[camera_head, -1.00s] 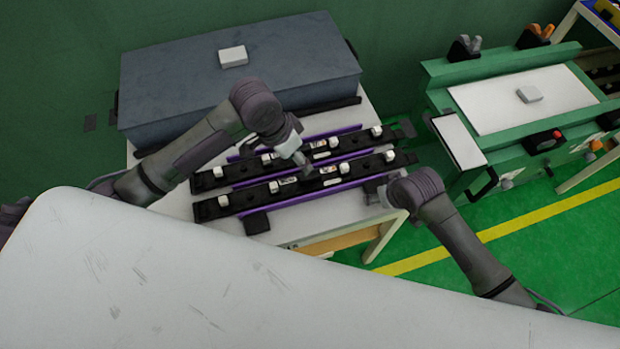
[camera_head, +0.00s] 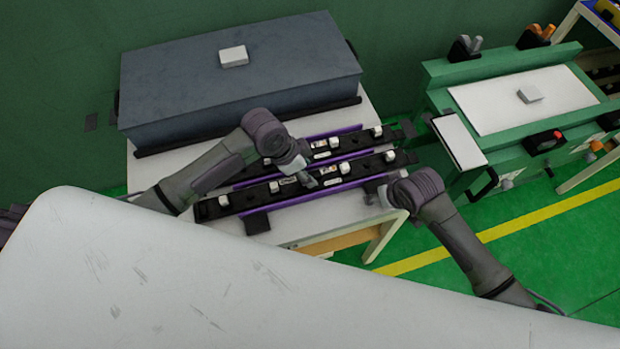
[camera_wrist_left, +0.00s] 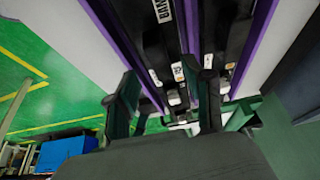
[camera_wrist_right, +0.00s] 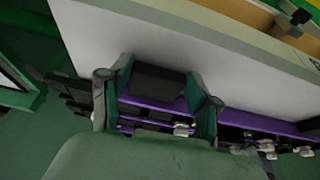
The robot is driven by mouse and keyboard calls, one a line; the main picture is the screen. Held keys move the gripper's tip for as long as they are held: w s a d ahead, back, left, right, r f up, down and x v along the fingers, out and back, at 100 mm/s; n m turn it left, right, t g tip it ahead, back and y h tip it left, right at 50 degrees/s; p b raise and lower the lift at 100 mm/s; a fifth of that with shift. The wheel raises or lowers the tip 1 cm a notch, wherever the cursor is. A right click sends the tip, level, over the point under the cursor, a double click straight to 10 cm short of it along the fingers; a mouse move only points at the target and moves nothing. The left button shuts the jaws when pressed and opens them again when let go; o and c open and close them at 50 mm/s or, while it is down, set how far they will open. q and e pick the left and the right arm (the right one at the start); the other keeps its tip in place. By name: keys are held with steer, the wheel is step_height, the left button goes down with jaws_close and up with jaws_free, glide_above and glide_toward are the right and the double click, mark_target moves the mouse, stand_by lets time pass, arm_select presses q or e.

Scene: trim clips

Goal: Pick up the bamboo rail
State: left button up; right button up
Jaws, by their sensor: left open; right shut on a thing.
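Two long black rails with white clips and purple strips lie side by side on the white table: a near rail (camera_head: 350,170) and a far rail (camera_head: 350,143). Part of a label shows on one rail (camera_wrist_left: 160,25) in the left wrist view; I cannot read it fully. My left gripper (camera_head: 309,182) is open just over the middle of the near rail; its fingers (camera_wrist_left: 165,95) stand apart around a rail. My right gripper (camera_wrist_right: 158,90) is shut on a dark block (camera_wrist_right: 157,82) beside the near rail's purple strip, at its right end.
A large grey-blue case (camera_head: 240,75) with a small white box (camera_head: 233,56) on it stands behind the rails. Another dark block (camera_head: 256,222) lies at the near rail's left front. A green workstation (camera_head: 520,110) stands to the right, across a gap.

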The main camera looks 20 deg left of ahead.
arm_select(q)
steer(key=x, duration=0.3)
steer(key=shift+f, duration=0.3)
steer(key=shift+a, duration=0.1)
steer(key=shift+w+r, duration=0.1)
jaws_close()
